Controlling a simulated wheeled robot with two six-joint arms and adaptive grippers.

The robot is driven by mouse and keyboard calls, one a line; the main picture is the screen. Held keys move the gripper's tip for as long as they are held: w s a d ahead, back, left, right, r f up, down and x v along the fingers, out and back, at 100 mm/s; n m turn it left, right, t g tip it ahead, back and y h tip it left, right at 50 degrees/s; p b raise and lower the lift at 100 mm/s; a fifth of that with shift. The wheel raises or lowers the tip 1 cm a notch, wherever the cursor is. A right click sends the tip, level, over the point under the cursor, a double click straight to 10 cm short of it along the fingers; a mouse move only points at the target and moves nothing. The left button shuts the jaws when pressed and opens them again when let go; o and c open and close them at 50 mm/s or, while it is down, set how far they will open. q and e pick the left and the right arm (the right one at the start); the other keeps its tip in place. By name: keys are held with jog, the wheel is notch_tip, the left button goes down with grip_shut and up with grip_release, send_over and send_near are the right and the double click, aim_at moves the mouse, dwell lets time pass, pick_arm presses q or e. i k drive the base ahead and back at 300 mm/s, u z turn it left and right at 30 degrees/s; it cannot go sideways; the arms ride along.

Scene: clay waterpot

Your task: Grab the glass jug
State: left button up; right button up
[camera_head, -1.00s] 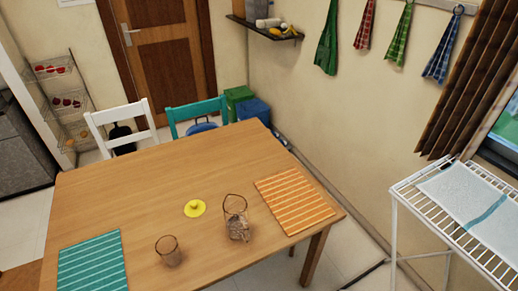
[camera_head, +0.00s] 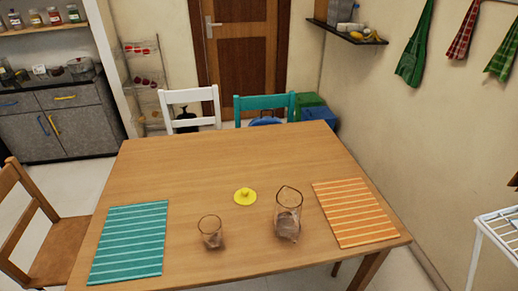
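A clear glass jug (camera_head: 288,214) stands upright on the wooden table (camera_head: 230,165), right of centre and near the front edge. It is see-through, with a darker rim. A smaller clear glass (camera_head: 210,233) stands to its left. A yellow lid-like disc with a knob (camera_head: 245,196) lies on the table between and behind them. Neither of my grippers shows in the head view, and nothing is touching the jug.
A teal striped placemat (camera_head: 129,243) lies at the table's left and an orange striped one (camera_head: 354,212) at its right. Chairs stand behind and left of the table. A white wire rack (camera_head: 495,245) is at the right edge. The table's back half is clear.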

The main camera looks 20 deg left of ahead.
aim_at(290, 222)
jog(key=u, duration=3.25)
jog(key=k, duration=0.9)
jog(key=z, duration=1.65)
jog(key=i, duration=0.5)
jog(key=u, duration=0.05)
